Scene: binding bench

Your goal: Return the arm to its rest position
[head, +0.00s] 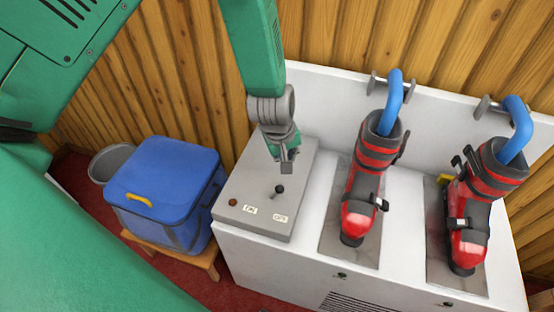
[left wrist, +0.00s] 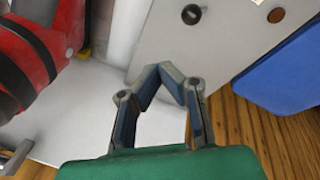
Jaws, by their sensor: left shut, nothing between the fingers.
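My left gripper (head: 288,168) hangs over the grey control box (head: 245,185), above and slightly right of a black lever knob (head: 280,189). In the left wrist view my left gripper (left wrist: 168,72) has its fingertips together with nothing between them. The black knob (left wrist: 191,14) shows beyond the fingertips there, apart from them. The box top carries two white labels, one at the left (head: 250,209) and one at the right (head: 281,218), and a brownish-red button or lamp (head: 233,202). The lever's exact tilt is hard to tell. My right gripper is not in view.
Two red-and-black boots, one nearer (head: 362,200) and one farther right (head: 474,215), stand on the white unit (head: 300,262) with blue tubes (head: 394,92) in them. A blue cooler bag (head: 165,185) sits on a wooden stool (head: 205,262) at left. A wooden wall (head: 190,60) is behind.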

